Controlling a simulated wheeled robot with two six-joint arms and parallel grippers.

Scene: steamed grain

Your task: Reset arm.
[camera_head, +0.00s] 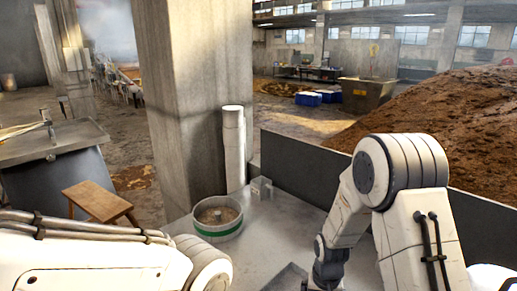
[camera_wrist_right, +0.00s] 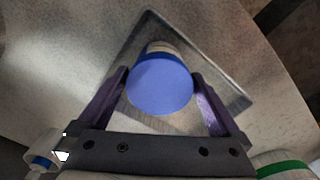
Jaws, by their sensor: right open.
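My right gripper (camera_wrist_right: 159,74) shows in the right wrist view with its two dark fingers apart. A blue round-ended object (camera_wrist_right: 160,86) with a pale and brown band behind the blue end lies between the fingers in the picture. I cannot tell whether the fingers touch it. It appears over a grey metal tray (camera_wrist_right: 226,92). In the head view my right arm (camera_head: 385,180) bends down at the right, and its gripper is out of sight. My left arm (camera_head: 100,262) reaches in from the lower left, and its gripper is not visible.
A round container with a green stripe (camera_head: 217,231) and grainy contents stands on the grey surface (camera_head: 275,232). A white cylinder (camera_head: 233,150) stands by the concrete pillar (camera_head: 185,100). A dark low wall (camera_head: 300,165) borders a brown heap (camera_head: 450,110). A wooden stool (camera_head: 97,201) stands left.

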